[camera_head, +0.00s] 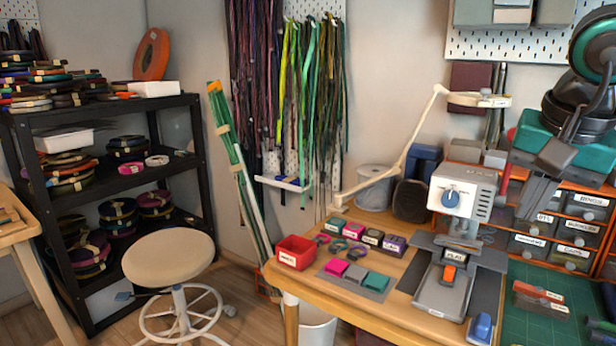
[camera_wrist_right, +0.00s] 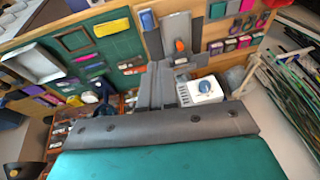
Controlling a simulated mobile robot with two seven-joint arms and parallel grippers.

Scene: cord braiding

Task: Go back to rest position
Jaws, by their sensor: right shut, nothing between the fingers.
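My right gripper (camera_head: 535,203) comes in at the upper right in the head view, with a teal body and grey fingers pointing down. It also shows in the right wrist view (camera_wrist_right: 157,72), where its teal and grey body fills the bottom. The fingers are shut and empty. They hang beside the white machine with a blue knob (camera_head: 464,196), in front of the labelled drawers (camera_head: 585,207), apart from the table top as far as I can tell. My left gripper is in neither view.
The wooden table (camera_head: 318,288) holds a red bin (camera_head: 296,252), small labelled boxes and colored pieces. A green mat (camera_head: 530,330) lies at the right. A jointed white lamp arm (camera_head: 410,145) rises behind. A stool (camera_head: 168,256) and black shelf (camera_head: 65,245) stand left.

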